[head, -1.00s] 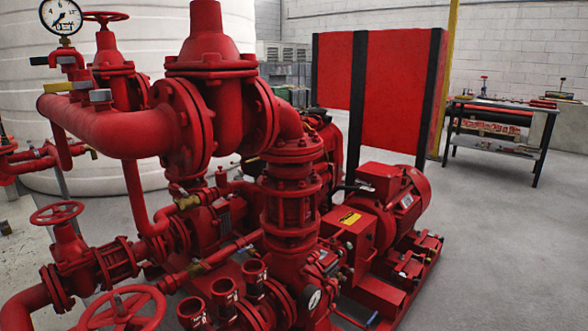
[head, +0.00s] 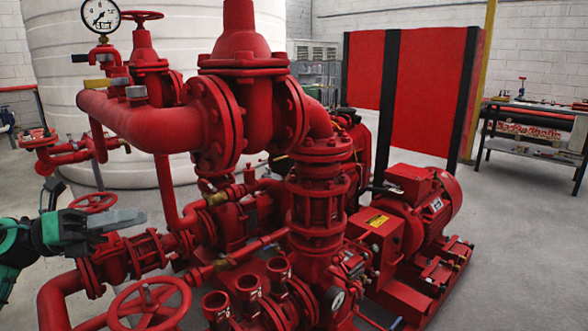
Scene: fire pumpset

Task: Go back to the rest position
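The red pumpset (head: 250,140) fills the middle of the head view, with large pipes, valves and a motor (head: 425,200). My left gripper (head: 128,217), green and black with grey fingers, reaches in from the left edge. In the picture it overlaps the lower left valve, whose red handwheel (head: 93,203) shows just behind it. I see nothing between its fingers, but the side-on angle hides whether they are apart. I cannot tell whether it touches the valve. My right gripper is out of view.
A pressure gauge (head: 100,15) stands at the upper left, before a white tank (head: 60,60). A larger red handwheel (head: 150,306) is below my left gripper. A red and black panel (head: 432,95) and a workbench (head: 530,125) stand behind. Grey floor (head: 530,250) is clear at the right.

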